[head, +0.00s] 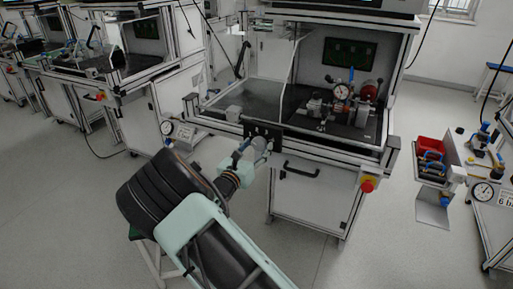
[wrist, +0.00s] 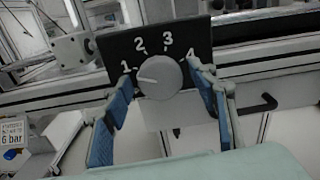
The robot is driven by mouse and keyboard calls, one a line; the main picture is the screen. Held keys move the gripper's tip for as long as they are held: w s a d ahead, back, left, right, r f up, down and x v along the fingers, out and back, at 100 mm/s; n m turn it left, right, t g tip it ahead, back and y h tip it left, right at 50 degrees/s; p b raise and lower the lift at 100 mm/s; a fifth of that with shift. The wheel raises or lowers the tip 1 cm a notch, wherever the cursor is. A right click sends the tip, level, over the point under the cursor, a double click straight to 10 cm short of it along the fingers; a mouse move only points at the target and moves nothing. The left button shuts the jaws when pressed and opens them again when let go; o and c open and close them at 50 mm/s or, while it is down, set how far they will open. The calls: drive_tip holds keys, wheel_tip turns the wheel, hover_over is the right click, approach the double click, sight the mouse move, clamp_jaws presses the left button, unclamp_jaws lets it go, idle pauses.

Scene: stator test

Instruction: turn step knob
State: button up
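The step knob (wrist: 160,77) is a round grey dial on a black panel (wrist: 119,51) with white numbers 1 to 4. Its light pointer mark faces left, close to the 1. In the head view the black panel (head: 275,131) sits on the front rail of the test bench, and my gripper and wrist partly cover it. My gripper (wrist: 164,88) is open, with one blue-padded finger on each side of the knob. The fingertips are close to the knob's sides; I cannot tell whether they touch it.
The bench (head: 318,198) has a black handle (head: 301,170) and a red and yellow emergency button (head: 368,184) right of the panel. A pressure gauge (head: 167,128) is on the left.

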drive_tip(key=c, duration=0.9)
drive_tip(key=shift+m, duration=0.3)
drive_tip(key=m+b, duration=0.1)
drive_tip(key=m, duration=0.1)
drive_tip(key=m+b, duration=0.1)
drive_tip(key=b, duration=0.1)
drive_tip(key=shift+f+m, duration=0.2)
drive_tip(key=shift+m, duration=0.2)
drive_tip(key=m+b, duration=0.3)
drive_tip(key=shift+r+m+b, duration=0.1)
drive_tip(key=shift+m+b, duration=0.5)
drive_tip(key=shift+b, duration=0.1)
drive_tip(key=o, duration=1.2)
drive_tip(key=shift+r, duration=0.1)
drive_tip(key=shift+c, duration=0.2)
